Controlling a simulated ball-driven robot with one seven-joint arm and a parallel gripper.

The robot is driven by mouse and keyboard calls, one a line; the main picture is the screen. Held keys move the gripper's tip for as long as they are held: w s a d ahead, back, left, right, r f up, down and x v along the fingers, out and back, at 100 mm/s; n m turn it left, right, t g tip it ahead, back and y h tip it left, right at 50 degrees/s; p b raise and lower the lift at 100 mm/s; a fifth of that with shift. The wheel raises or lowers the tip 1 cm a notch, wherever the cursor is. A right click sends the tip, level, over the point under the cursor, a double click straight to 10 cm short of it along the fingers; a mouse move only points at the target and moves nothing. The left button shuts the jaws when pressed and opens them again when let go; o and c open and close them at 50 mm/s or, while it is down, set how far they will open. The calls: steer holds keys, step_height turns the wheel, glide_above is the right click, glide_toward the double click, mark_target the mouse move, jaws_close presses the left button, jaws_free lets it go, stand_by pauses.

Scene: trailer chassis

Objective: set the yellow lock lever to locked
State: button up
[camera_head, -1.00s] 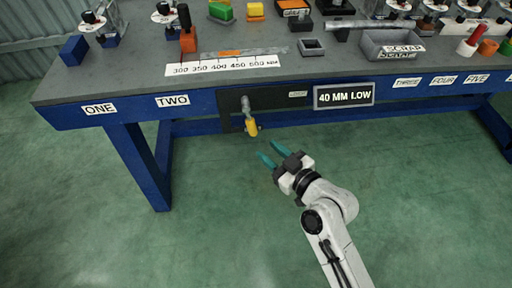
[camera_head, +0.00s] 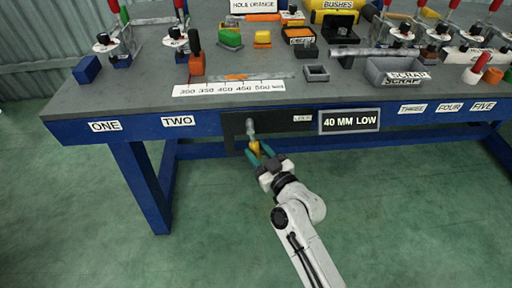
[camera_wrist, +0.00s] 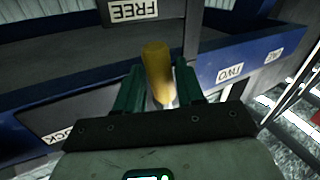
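The lock lever hangs down from the dark plate on the bench's front edge. It has a grey shaft and a yellow handle (camera_head: 255,148), which also shows in the wrist view (camera_wrist: 157,70). My gripper (camera_head: 259,152) is at the handle with its teal fingers open, one on each side. In the wrist view a narrow gap shows between the handle and each finger. A FREE label (camera_wrist: 133,12) shows upside down beyond the handle's tip. A LOCK label (camera_wrist: 62,133) lies at the lower left there, and right of the lever in the head view (camera_head: 302,118).
The blue-framed bench (camera_head: 300,85) carries coloured blocks, a scale strip (camera_head: 229,88) and a scrap bin (camera_head: 395,74). A 40 MM LOW sign (camera_head: 349,121) is right of the lever. The bench leg (camera_head: 143,185) stands at left. The green floor in front is clear.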

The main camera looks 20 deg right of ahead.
steer(key=shift+w+a, duration=0.1)
steer(key=shift+w, duration=0.5)
steer(key=shift+c, duration=0.5)
jaws_close()
